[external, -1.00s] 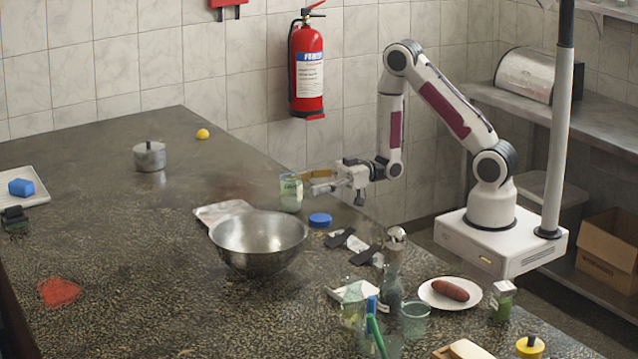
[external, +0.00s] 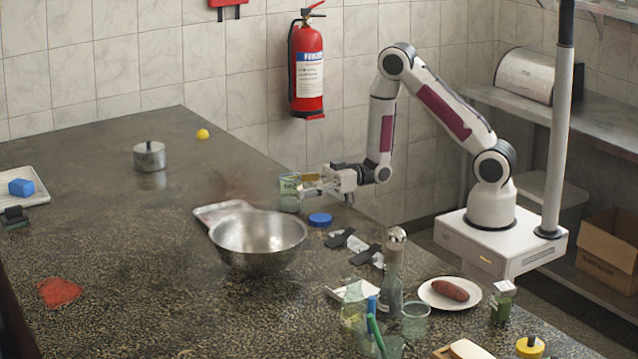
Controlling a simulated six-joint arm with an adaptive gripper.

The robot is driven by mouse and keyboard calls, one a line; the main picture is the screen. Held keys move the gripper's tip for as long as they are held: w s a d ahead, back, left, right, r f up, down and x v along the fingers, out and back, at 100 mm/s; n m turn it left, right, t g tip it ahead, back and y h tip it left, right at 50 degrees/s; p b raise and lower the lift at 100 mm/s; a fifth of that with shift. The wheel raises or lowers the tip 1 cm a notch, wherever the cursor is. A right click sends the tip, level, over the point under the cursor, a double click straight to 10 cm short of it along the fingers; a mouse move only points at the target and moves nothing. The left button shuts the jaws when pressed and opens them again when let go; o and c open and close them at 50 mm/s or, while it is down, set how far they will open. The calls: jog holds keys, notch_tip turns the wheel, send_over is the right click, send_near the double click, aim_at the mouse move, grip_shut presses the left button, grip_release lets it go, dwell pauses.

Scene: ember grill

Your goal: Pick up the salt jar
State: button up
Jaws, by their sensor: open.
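A glass jar with a pale green label (external: 289,196) stands upright on the dark counter, behind the steel bowl. It looks like the salt jar, but its label is too small to read surely. My gripper (external: 306,186) reaches in level from the right, open, with its fingertips at the jar's right side. I cannot tell whether the fingers touch the jar or are around it. A blue lid (external: 320,219) lies on the counter just right of the jar.
A steel bowl (external: 258,245) and a flat tray (external: 213,212) sit in front of the jar. Black-handled utensils (external: 352,246) lie to its right. A bottle (external: 393,275), glasses and a plate with a sausage (external: 450,291) crowd the front right. The counter's left middle is mostly clear.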

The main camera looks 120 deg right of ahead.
jog(key=shift+c, duration=0.4)
jog(key=c, duration=1.3)
jog(key=shift+r, duration=0.2)
notch_tip(320, 180, up, 10)
jog(key=shift+f, duration=0.15)
